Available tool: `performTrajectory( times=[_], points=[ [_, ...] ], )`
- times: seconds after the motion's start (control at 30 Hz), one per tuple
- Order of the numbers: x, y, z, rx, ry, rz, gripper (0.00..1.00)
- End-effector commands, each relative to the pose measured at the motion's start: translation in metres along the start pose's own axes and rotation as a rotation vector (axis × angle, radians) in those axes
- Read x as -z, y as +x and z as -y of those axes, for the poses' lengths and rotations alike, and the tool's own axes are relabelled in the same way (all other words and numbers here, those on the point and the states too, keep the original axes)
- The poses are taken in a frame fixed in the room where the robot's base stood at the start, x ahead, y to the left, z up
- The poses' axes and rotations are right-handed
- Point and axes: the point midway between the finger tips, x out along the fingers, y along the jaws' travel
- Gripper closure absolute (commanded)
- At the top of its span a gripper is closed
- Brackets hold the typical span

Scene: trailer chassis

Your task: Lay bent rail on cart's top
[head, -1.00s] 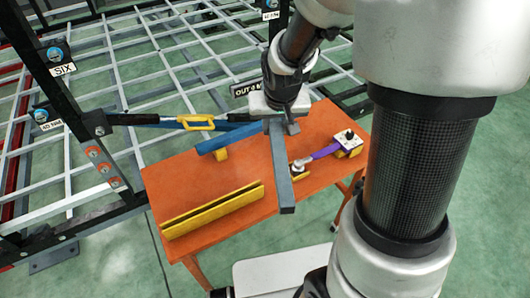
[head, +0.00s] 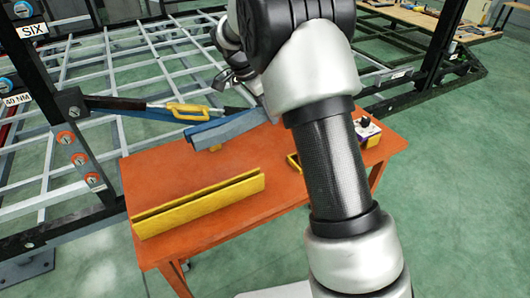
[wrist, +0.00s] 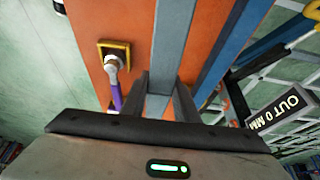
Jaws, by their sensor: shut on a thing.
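My gripper (wrist: 164,98) is shut on a grey-blue bar, which I take to be the bent rail (wrist: 174,40). The rail runs away from the fingers over the orange cart top. In the head view the rail (head: 238,127) shows near the cart's far edge, beside a blue bar, and my arm hides its right end and the fingers. Whether the rail touches the cart is unclear. The cart's orange top (head: 225,168) is partly bare. The blue bar (wrist: 232,52) lies apart from the rail, to its right in the wrist view.
A long yellow channel (head: 200,207) lies along the cart's near left. A purple-handled tool (wrist: 116,92) lies left of the rail in the wrist view. A yellow and white box (head: 367,132) stands at the cart's right. The trailer frame (head: 110,150) with its grid lies behind.

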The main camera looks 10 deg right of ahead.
Motion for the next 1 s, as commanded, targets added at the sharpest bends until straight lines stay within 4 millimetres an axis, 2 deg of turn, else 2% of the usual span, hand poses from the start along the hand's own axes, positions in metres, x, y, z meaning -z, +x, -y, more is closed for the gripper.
performTrajectory(
  times=[0.3, 0.53, 0.73, 1.0],
  points=[
    [-0.015, 0.038, 0.001, -0.005, 0.010, -0.001, 1.00],
    [-0.022, 0.056, 0.001, -0.004, 0.011, 0.000, 1.00],
    [-0.034, 0.085, 0.001, -0.004, 0.010, -0.001, 1.00],
    [-0.037, 0.090, 0.001, -0.002, 0.011, 0.000, 1.00]
  ],
)
